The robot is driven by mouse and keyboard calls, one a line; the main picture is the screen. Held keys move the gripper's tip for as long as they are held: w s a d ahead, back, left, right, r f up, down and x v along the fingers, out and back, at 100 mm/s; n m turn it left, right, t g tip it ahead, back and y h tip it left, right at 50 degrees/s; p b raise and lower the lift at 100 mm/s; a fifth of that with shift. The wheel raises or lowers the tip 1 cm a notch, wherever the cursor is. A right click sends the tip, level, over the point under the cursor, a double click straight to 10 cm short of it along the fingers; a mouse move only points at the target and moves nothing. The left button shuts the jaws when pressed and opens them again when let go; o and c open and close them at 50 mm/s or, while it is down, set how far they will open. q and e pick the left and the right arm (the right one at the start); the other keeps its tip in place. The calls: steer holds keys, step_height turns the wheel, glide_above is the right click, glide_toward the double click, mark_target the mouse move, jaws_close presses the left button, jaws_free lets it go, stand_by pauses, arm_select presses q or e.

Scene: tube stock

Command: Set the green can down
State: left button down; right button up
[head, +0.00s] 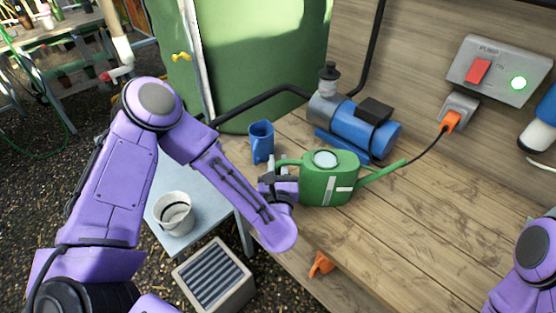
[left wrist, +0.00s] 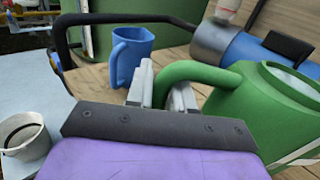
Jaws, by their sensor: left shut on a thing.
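The green can (head: 322,190) is a watering can with a round top opening, and its spout points right in the head view. My left gripper (head: 272,179) is shut on its handle (left wrist: 190,72), at the can's left side. The can looks upright over the wooden bench (head: 430,215). I cannot tell whether its base touches the wood. In the left wrist view the fingers (left wrist: 162,88) meet the handle, and part of the grip is hidden behind the gripper body. My right gripper is not in view.
A blue jug (head: 261,145) stands behind the gripper. A blue pump (head: 370,132) sits behind the can. An orange plug (head: 451,121) and a switch box (head: 510,75) are on the wall. A white bucket (head: 172,205) is on a side table. The bench's front right is clear.

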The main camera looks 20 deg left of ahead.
arm_select(q)
steer(key=shift+r, duration=0.1)
steer(key=c, duration=1)
jaws_free()
steer(key=shift+s, duration=0.1)
steer(key=shift+r, duration=0.1)
steer(key=b+v, duration=0.5)
steer(key=v, duration=0.7)
